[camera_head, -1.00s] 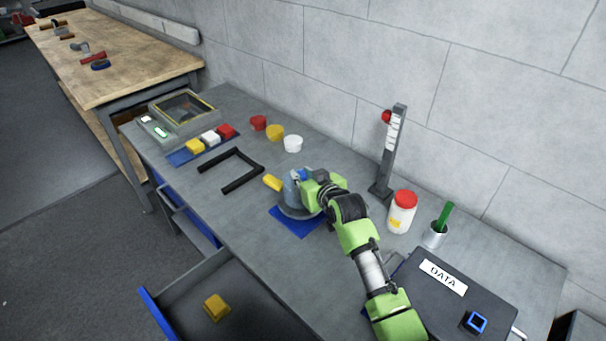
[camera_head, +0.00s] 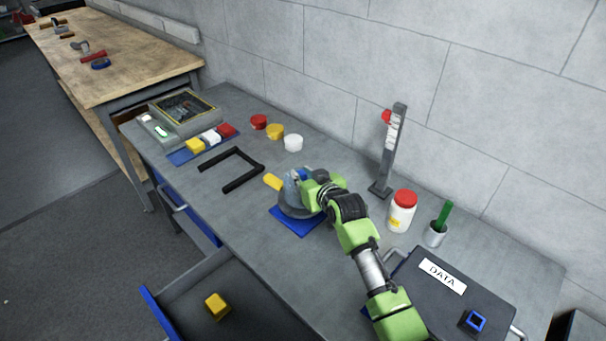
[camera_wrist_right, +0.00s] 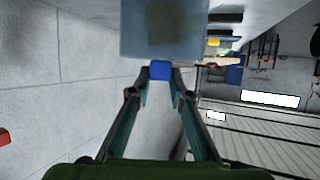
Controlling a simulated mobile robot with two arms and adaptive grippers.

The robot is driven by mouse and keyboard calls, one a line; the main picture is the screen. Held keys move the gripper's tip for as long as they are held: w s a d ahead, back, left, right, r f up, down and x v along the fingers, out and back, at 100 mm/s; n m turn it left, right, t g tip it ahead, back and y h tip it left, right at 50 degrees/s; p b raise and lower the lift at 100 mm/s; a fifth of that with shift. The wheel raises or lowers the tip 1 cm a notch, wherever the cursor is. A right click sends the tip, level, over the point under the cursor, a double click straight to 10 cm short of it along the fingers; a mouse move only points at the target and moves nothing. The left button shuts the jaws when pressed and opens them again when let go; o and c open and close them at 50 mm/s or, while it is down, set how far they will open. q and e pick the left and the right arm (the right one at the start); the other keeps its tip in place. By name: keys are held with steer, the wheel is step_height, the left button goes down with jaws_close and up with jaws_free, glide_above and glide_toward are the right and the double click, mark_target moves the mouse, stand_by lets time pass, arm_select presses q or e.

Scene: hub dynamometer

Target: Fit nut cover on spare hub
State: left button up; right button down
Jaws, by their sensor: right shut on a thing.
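The grey hub (camera_head: 287,212) sits on a blue mat (camera_head: 296,224) on the grey bench. A blue-grey body (camera_head: 289,189) stands over it, with a yellow piece (camera_head: 272,181) sticking out to the left. My right gripper (camera_head: 300,175) is at this body and partly hides it. In the right wrist view, the fingers (camera_wrist_right: 160,78) are shut on a small blue piece (camera_wrist_right: 160,70). A pale grey-blue block (camera_wrist_right: 165,30) is just beyond it; I cannot tell whether they touch. I cannot tell for sure which part is the nut cover. My left gripper is not in view.
Round red, yellow and white caps (camera_head: 293,143) stand behind. A black bracket (camera_head: 232,170) lies left. A gauge post (camera_head: 390,150), white jar (camera_head: 402,211), cup (camera_head: 435,235) and DATA box (camera_head: 445,290) are right. An open drawer (camera_head: 170,294) holds a yellow block (camera_head: 217,306).

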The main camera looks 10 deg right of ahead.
steer(key=shift+f+b, duration=0.35)
steer(key=shift+f, duration=0.15)
steer(key=c, duration=2.1)
jaws_free()
steer(key=shift+c, duration=0.2)
steer(key=shift+s+d+r+p, duration=0.1)
steer(key=shift+s+r+p, duration=0.3)
steer(key=shift+p, duration=0.4)
steer(key=p+v, duration=0.4)
steer(key=shift+s+r+p, duration=0.1)
steer(key=shift+s+p, duration=0.25)
steer(key=p+v, duration=0.4)
steer(key=v, duration=0.1)
steer(key=shift+s, duration=0.2)
